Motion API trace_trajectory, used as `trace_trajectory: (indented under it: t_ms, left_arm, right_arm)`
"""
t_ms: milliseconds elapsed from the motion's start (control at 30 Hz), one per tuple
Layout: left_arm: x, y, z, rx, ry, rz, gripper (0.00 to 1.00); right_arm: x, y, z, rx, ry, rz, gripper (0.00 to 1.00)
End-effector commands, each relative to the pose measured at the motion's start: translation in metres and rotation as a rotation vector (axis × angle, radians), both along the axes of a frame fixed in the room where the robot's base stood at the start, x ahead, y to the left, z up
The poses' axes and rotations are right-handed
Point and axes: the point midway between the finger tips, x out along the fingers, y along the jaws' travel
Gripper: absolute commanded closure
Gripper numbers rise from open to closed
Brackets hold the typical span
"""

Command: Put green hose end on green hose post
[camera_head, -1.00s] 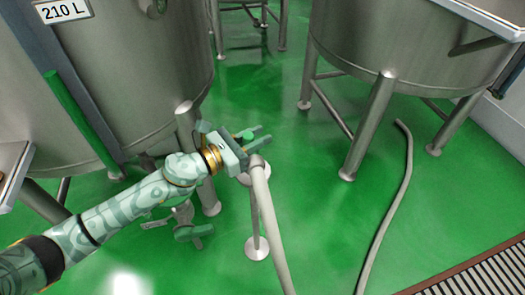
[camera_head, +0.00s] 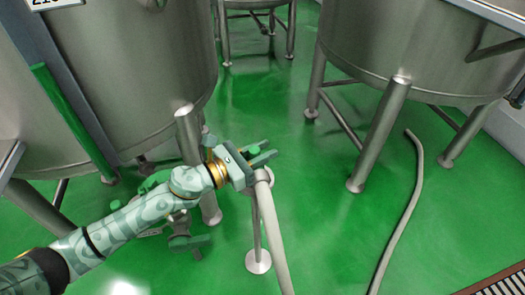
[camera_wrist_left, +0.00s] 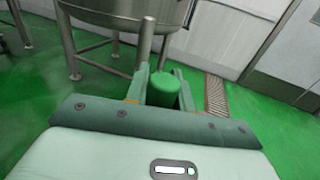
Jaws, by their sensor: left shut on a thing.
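My left gripper (camera_head: 263,153) is shut on the green hose end (camera_wrist_left: 163,88), a green cylinder between the fingers in the left wrist view. In the head view the fingers mostly hide it. A grey hose (camera_head: 272,225) runs down from just below the gripper to the bottom edge. A thin grey post (camera_head: 256,220) with a round floor plate stands directly beside this hose. Its top is hidden behind the gripper and hose, so I cannot tell whether the hose end touches it or whether it is the green post. My right gripper is not in view.
Large steel tanks on legs stand at left (camera_head: 130,75) and right (camera_head: 420,45). A green valve (camera_head: 190,243) sits low near my left arm. Another grey hose (camera_head: 412,195) lies on the floor at right. A floor grate (camera_head: 502,287) is at lower right. Green floor between the tanks is clear.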

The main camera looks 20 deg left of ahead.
Motion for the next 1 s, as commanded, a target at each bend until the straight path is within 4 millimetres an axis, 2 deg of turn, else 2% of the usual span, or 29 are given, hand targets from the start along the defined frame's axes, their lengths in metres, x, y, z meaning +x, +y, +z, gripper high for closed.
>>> trace_trajectory:
  t_ms: [200,233,300,667,767,1000]
  left_arm:
    - [0.0,0.0,-0.002,-0.001,-0.001,0.0,1.0]
    - [0.0,0.0,-0.003,-0.001,0.001,0.0,0.7]
    - [0.0,0.0,-0.002,0.0,0.0,0.0,0.54]
    - [0.0,0.0,0.001,0.0,-0.001,0.0,0.54]
    - [-0.012,0.009,-0.001,-0.001,0.004,0.002,0.54]
    - [-0.058,0.045,-0.001,-0.001,0.006,0.002,0.54]
  right_arm:
    - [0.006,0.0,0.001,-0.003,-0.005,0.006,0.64]
    - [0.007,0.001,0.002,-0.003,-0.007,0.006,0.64]
    - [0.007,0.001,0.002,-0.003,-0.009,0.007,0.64]
    - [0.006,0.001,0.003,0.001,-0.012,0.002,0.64]
    - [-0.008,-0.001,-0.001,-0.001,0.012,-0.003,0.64]
    - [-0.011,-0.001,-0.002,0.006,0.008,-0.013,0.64]
